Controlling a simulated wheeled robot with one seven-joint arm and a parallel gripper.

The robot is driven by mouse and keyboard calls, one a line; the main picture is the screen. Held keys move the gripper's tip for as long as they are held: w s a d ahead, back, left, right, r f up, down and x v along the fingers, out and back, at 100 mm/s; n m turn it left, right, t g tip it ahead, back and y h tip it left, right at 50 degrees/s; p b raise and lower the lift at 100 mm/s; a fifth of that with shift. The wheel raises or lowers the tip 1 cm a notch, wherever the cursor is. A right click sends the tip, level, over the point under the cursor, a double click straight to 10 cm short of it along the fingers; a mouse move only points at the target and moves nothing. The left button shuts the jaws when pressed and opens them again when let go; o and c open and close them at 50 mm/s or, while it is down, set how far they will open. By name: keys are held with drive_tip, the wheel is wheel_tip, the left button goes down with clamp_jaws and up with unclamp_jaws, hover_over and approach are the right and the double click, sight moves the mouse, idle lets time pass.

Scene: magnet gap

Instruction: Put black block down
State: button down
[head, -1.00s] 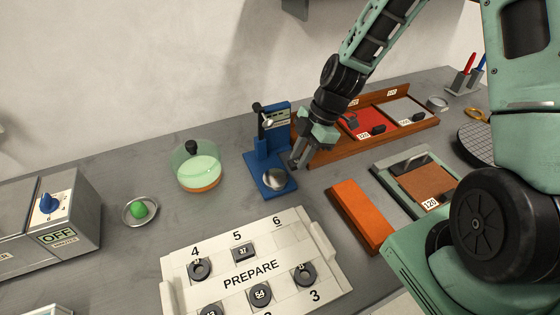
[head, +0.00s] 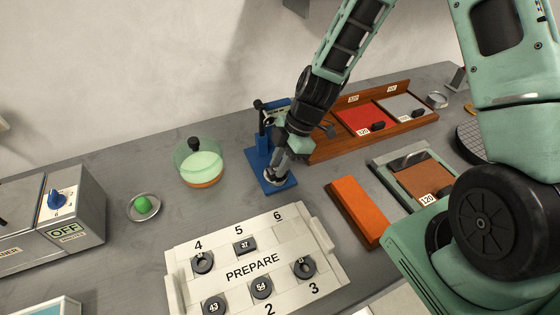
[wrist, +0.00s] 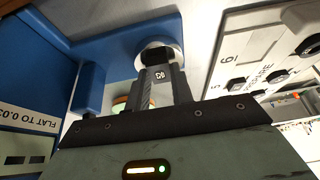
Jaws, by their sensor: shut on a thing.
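My gripper (head: 273,172) is at the round silver plate of a blue gauge stand (head: 259,158) and hides most of that plate in the head view. In the wrist view my gripper (wrist: 160,72) is shut on a small black block (wrist: 156,57). The block is over the pale round plate (wrist: 172,49) on the blue base (wrist: 125,35). I cannot tell whether the block touches the plate. A small numbered label shows between the fingers.
A white PREPARE tray (head: 213,247) with several dark numbered pieces lies in front. An orange block (head: 358,211) lies to the right, a glass-domed dish (head: 199,166) to the left. A wooden tray with red and grey pads (head: 335,151) stands behind right.

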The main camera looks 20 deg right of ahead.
drive_tip(key=c, duration=1.2)
unclamp_jaws()
drive_tip(key=shift+r+p, duration=0.2)
drive_tip(key=shift+p, duration=0.15)
drive_tip(key=shift+w+d+r, duration=0.1)
drive_tip(key=shift+d+r, duration=0.1)
drive_tip(key=shift+r, duration=0.1)
drive_tip(key=b+v, duration=0.1)
drive_tip(key=v, duration=1)
drive_tip(key=s+a+r+m+h, duration=0.1)
drive_tip(key=s+a+r+m, duration=0.1)
drive_tip(key=s, duration=0.5)
drive_tip(key=s+a+r+m+h, duration=0.1)
drive_tip(key=s+a+r+m, duration=0.1)
drive_tip(key=s+a+m, duration=0.2)
drive_tip(key=s+a+r+m+h, duration=0.2)
drive_tip(key=s+a+m, duration=0.2)
drive_tip(key=s, duration=0.6)
drive_tip(key=shift+a+r, duration=0.35)
drive_tip(key=shift+a, duration=0.2)
